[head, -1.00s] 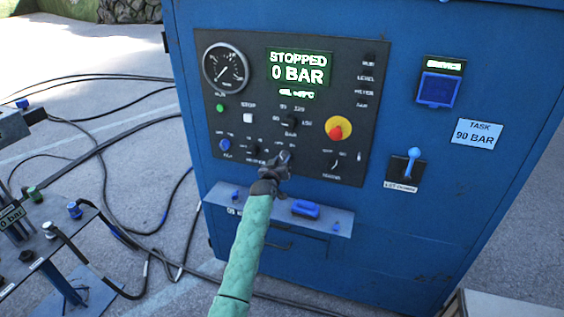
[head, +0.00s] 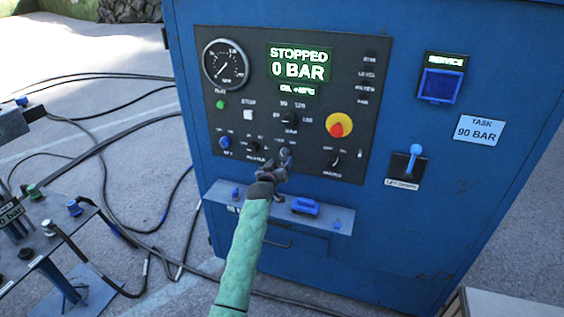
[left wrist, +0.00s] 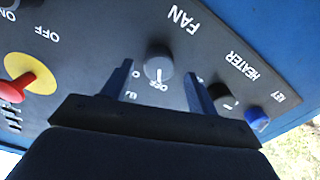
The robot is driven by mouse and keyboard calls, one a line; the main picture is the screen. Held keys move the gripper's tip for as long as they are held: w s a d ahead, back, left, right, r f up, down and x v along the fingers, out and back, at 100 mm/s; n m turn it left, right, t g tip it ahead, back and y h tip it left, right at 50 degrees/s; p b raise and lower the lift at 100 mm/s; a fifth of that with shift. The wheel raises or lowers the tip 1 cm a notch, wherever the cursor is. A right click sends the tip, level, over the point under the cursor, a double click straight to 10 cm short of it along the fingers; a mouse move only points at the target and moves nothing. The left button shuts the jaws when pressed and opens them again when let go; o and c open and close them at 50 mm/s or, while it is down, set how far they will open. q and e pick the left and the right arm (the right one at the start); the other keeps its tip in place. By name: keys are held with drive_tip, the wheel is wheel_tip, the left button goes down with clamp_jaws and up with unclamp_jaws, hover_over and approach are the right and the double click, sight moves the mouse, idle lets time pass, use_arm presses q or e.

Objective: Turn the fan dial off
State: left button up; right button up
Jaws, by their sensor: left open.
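The fan dial (left wrist: 159,63) is a dark round knob below the FAN lettering in the left wrist view, with OFF printed beside it. Its white mark points down in the picture, toward the OFF print. My left gripper (left wrist: 158,70) is open, with one finger on each side of the dial and visible gaps between. Whether the fingers reach past its face is unclear. In the head view my left gripper (head: 270,171) is at the lower middle of the panel, just below the dial (head: 285,153). My right gripper is out of view.
The dark control panel (head: 245,110) is on a blue cabinet (head: 420,230). The heater dial (left wrist: 226,103) and blue key switch (left wrist: 257,117) are close by. A red-yellow stop knob (head: 339,125) is up right. A narrow shelf (head: 330,222) juts out below.

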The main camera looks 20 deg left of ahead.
use_arm(q)
drive_tip(key=shift+s+b, duration=0.7)
drive_tip(key=shift+s, duration=1.75)
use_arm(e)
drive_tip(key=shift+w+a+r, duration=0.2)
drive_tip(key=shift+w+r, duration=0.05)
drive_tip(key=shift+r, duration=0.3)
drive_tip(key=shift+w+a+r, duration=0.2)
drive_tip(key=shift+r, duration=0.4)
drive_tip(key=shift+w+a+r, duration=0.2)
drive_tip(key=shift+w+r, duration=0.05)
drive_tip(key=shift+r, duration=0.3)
